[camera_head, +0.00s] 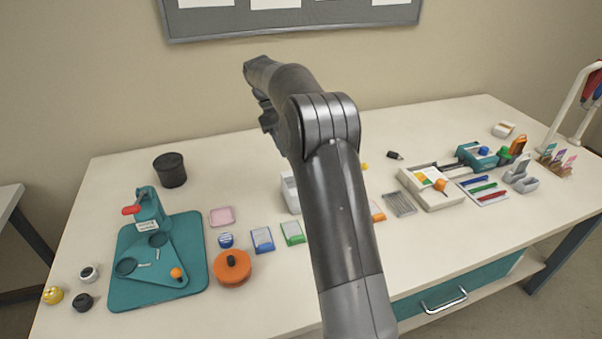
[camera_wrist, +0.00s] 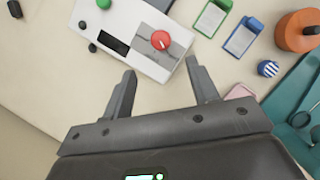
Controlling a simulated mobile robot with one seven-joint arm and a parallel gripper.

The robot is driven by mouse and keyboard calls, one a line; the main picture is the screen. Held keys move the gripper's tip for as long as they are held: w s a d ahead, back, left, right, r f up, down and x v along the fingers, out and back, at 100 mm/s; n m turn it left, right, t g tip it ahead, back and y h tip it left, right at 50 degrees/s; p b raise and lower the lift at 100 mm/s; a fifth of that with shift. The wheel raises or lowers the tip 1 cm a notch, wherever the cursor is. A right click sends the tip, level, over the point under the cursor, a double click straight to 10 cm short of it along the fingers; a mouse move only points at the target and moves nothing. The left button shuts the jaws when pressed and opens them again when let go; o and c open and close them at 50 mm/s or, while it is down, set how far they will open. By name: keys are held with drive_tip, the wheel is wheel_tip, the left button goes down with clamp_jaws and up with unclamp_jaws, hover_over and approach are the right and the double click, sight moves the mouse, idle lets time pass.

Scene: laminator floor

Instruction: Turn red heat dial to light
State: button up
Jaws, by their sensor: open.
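The red heat dial (camera_wrist: 161,40) is a round red knob with a light pointer mark, on a grey patch of the white laminator (camera_wrist: 120,28) in the wrist view. The patch's markings are too small to read. My gripper (camera_wrist: 160,78) is open and empty, with its fingertips short of the dial and the dial ahead of the gap between them. In the head view my arm hides most of the laminator (camera_head: 289,190), with only its left edge showing, and the dial is hidden.
A green knob (camera_wrist: 104,3) and a dark display are also on the laminator. Green (camera_head: 292,233) and blue (camera_head: 262,240) cards, an orange round container (camera_head: 232,268) and a teal press (camera_head: 155,255) stand to the left. A white tray (camera_head: 432,190) lies to the right.

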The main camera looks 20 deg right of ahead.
drive_tip(key=x, duration=1)
drive_tip(key=shift+s+d+f, duration=0.1)
drive_tip(key=shift+f, duration=0.25)
drive_tip(key=shift+c, duration=0.3)
drive_tip(key=c, duration=0.9)
